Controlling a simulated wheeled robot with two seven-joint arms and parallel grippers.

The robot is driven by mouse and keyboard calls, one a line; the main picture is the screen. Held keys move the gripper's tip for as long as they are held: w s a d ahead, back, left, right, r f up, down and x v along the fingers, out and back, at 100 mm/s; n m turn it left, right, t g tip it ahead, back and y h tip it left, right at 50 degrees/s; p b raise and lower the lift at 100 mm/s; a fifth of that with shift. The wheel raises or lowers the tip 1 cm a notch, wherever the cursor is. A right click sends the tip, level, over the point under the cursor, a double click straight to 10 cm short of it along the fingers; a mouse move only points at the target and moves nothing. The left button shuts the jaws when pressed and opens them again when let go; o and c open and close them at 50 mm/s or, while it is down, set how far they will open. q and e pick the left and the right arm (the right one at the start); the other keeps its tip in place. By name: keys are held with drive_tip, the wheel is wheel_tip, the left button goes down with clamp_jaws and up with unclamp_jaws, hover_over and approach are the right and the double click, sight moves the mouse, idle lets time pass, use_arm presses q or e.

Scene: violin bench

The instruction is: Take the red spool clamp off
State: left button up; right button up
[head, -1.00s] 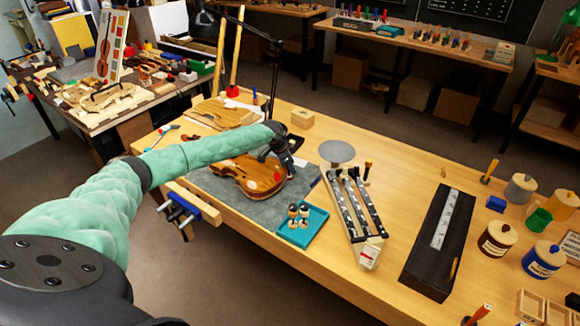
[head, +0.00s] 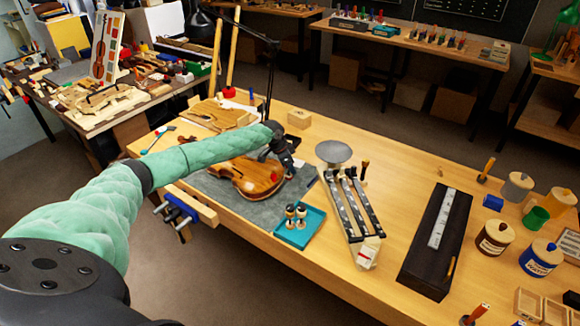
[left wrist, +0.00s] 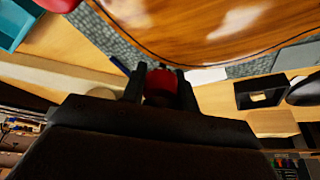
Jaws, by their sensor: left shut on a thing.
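The violin body (head: 243,180), glossy orange-brown, lies on a grey mat (head: 230,208) on the bench. It also fills the top of the left wrist view (left wrist: 215,25). My left gripper (head: 289,173) is at the violin's right end, near its edge. In the left wrist view its two dark fingers (left wrist: 161,82) are closed around the red spool clamp (left wrist: 160,88), just beside the violin's rim. Whether the clamp still touches the violin I cannot tell. My right gripper is not seen.
A rack of dark bars (head: 352,203) and a round grey disc (head: 334,153) are to the right. A bench vise (head: 183,208) is at the front edge. A wooden plate (head: 215,113) lies behind.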

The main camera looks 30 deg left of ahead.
use_arm(q)
drive_tip(key=shift+w+d, duration=0.1)
drive_tip(key=shift+w, duration=0.05)
drive_tip(key=shift+w+d, duration=0.15)
drive_tip(key=shift+w+d+b, duration=0.3)
drive_tip(key=shift+w+d, duration=0.2)
drive_tip(key=shift+w, duration=0.05)
idle(0.4)
drive_tip(key=shift+r, duration=0.1)
drive_tip(key=shift+r+p, duration=0.75)
drive_tip(key=shift+r, duration=0.2)
wheel_tip(320, 180, up, 5)
drive_tip(key=p, duration=0.2)
drive_tip(key=shift+p, duration=0.4)
